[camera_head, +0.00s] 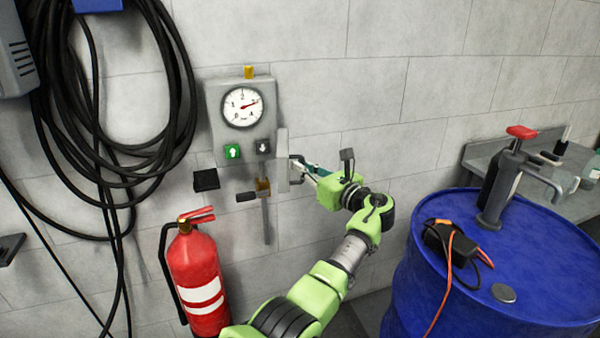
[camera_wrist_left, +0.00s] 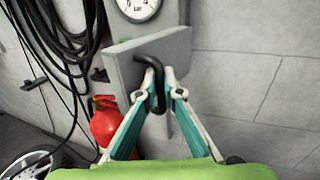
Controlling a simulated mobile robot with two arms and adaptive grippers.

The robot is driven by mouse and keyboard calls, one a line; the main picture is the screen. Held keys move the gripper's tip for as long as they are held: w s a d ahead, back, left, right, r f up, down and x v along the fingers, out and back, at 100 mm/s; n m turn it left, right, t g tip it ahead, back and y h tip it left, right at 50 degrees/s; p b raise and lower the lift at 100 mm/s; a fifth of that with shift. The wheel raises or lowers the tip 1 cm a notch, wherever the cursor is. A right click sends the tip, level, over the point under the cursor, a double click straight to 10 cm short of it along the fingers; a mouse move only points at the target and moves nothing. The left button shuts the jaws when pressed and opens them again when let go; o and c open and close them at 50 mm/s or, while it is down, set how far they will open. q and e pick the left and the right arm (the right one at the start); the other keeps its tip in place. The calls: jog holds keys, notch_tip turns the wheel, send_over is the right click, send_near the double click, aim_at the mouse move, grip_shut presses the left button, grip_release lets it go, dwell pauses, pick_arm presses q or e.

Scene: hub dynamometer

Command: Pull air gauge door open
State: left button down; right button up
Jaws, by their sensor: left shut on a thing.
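The air gauge (camera_head: 232,115) is a grey box on the wall, with a round white dial and a green and a dark button. Its door (camera_head: 282,162) is a light grey panel, seen nearly edge-on at the box's lower right and standing out from it. The door also shows in the left wrist view (camera_wrist_left: 122,72), with a black bent handle (camera_wrist_left: 150,62). My left gripper (camera_head: 304,167) is at the door's right side. In the left wrist view its fingertips (camera_wrist_left: 158,92) are shut around the black handle. My right gripper is not in view.
A red fire extinguisher (camera_head: 197,275) stands below the gauge. Black hoses (camera_head: 110,150) hang at the left. A blue barrel (camera_head: 500,270) with a hand pump (camera_head: 505,185) stands at the right, near a grey bench (camera_head: 480,155). The wall between gauge and barrel is bare.

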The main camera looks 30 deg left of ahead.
pick_arm(q)
jog(key=shift+w+d+f, duration=0.15)
jog(key=shift+w+d, duration=0.05)
jog(key=shift+w, duration=0.05)
dwell(0.3)
jog(key=c, duration=2.5)
grip_release()
jog(key=shift+w, duration=0.1)
jog(key=v, duration=1.2)
